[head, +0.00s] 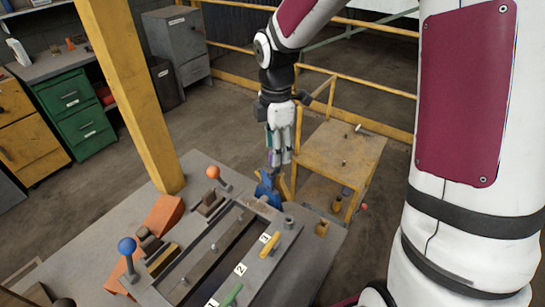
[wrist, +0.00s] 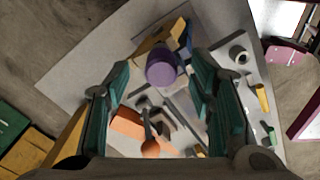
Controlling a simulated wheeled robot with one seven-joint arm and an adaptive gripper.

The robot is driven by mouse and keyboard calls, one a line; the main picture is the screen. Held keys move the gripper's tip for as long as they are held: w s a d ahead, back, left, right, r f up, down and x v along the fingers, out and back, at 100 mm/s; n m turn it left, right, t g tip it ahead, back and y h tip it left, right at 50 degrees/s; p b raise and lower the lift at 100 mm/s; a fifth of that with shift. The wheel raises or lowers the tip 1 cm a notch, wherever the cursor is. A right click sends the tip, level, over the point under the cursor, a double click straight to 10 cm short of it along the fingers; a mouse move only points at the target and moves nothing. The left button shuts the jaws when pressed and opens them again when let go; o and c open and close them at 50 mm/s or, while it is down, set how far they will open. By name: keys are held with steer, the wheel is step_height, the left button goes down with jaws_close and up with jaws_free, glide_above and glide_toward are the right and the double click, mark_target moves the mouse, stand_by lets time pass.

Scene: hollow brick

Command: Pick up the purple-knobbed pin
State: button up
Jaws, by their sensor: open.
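The purple-knobbed pin shows in the wrist view as a round purple knob (wrist: 161,67), seen from above; its shaft is hidden under the knob. My gripper (wrist: 160,78) is open, with one teal-padded finger on each side of the knob in the picture. I cannot tell whether the fingertips are level with the knob or still above it. In the head view, my gripper (head: 279,160) points down over the far end of the grey bench, and a bit of purple shows at its fingers. No contact is visible.
A blue part (head: 267,188) stands just below my gripper. The bench also holds an orange-knobbed lever (head: 213,172), a blue-knobbed lever (head: 127,246), an orange block (head: 165,214) and a yellow handle (head: 270,244). A yellow post (head: 130,90) rises at left; a yellow table (head: 345,150) stands behind.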

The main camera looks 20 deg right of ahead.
steer(key=shift+f, duration=0.6)
steer(key=shift+s, duration=0.1)
jaws_close()
steer(key=shift+r, duration=0.15)
